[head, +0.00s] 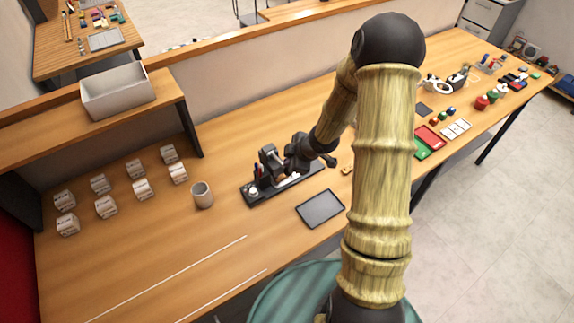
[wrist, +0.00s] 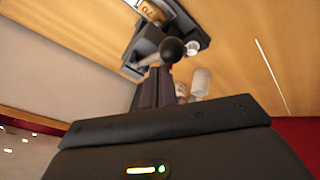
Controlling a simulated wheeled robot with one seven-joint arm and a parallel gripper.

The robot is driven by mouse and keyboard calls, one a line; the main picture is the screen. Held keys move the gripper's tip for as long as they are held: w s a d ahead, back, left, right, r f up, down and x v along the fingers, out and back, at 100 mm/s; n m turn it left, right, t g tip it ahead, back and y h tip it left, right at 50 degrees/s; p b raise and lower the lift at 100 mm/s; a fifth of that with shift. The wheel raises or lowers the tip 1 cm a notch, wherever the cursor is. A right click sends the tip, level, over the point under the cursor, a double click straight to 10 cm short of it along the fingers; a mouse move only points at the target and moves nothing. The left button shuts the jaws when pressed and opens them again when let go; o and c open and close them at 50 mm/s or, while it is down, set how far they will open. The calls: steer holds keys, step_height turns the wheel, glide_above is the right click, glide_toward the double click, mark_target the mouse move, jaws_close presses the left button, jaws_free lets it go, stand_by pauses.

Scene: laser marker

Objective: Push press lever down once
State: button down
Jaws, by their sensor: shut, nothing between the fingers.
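The press (head: 267,165) is a dark upright device on a black base strip (head: 262,199) at the middle of the bench. A round dark lever knob (wrist: 172,50) shows in the wrist view, in front of the press body (wrist: 147,52). A dark knob also shows right of my gripper in the head view (head: 331,161). My gripper (wrist: 157,72) is shut and empty, with its fingertips close to the knob; I cannot tell whether they touch. In the head view my gripper (head: 292,160) is beside the press and partly hides it.
A grey cup (head: 202,195) and several white labelled blocks (head: 105,207) stand to the left. A dark tablet (head: 320,208) lies in front of the press. A white bin (head: 117,92) sits on the raised shelf. Red and green trays (head: 430,138) lie to the right.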

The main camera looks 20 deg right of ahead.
steer(key=shift+s+f+b, duration=0.15)
steer(key=shift+f+b, duration=0.4)
steer(key=shift+f, duration=0.05)
stand_by(0.6)
steer(key=shift+r, duration=0.1)
stand_by(0.5)
steer(key=shift+w+a+r+p, duration=0.1)
steer(key=shift+w+r+p, duration=0.15)
steer(key=shift+r+p, duration=0.6)
steer(key=shift+w+r+p, duration=0.2)
steer(key=shift+r+p, duration=0.45)
steer(key=shift+p, duration=0.35)
steer(key=r+p, duration=0.2)
steer(key=w+r+p, duration=0.1)
steer(key=r+p, duration=0.2)
steer(key=shift+a, duration=0.2)
steer(key=shift+f, duration=0.1)
